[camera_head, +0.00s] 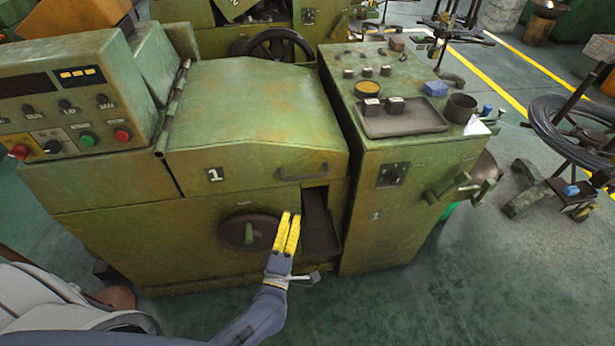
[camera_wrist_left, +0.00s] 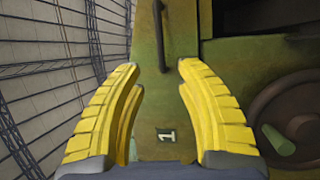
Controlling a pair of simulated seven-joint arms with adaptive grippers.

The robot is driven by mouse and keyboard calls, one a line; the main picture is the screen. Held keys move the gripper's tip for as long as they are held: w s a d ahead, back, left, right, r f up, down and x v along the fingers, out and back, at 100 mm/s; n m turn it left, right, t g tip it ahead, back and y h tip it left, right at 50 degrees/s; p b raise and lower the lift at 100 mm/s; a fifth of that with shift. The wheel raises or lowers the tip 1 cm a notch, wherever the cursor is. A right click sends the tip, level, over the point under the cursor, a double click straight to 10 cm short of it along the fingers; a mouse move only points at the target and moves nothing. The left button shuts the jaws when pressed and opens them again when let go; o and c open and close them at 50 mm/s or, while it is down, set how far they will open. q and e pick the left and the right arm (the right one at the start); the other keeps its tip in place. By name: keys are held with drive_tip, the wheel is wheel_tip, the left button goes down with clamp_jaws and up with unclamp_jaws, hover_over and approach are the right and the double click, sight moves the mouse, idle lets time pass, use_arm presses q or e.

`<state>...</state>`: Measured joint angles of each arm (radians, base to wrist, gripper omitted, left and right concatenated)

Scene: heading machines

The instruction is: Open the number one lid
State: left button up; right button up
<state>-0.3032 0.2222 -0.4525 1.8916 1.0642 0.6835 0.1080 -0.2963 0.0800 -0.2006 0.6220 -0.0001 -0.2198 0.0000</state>
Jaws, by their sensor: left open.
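The number one lid (camera_head: 255,105) is a worn green sloped cover with a white "1" label at its lower left. It looks closed on the machine. Its dark bar handle (camera_head: 304,174) is at the lower right of its front edge. My left gripper (camera_head: 289,217), with yellow ribbed fingers, is in front of the machine, below the handle in the head view. In the left wrist view the gripper (camera_wrist_left: 157,75) is open and empty. The handle (camera_wrist_left: 161,35) appears ahead between the fingertips, apart from them, and the lid (camera_wrist_left: 150,100) shows behind.
A round handwheel (camera_head: 248,232) and a dark open chute (camera_head: 321,225) are on the machine's front near my left gripper. A control panel (camera_head: 65,90) stands left. A cabinet with a tray (camera_head: 400,124) of small parts stands right. The green floor in front is clear.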

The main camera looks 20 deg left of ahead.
sight(305, 177)
use_arm(q)
drive_tip(key=w+r, duration=0.1)
drive_tip(key=w, duration=0.9)
drive_tip(key=w+r, duration=0.1)
drive_tip(key=w, duration=0.4)
drive_tip(key=shift+w+a+r, duration=0.15)
drive_tip(key=shift+a+r, duration=0.2)
drive_tip(key=shift+a, duration=0.05)
drive_tip(key=shift+c, duration=0.4)
clamp_jaws()
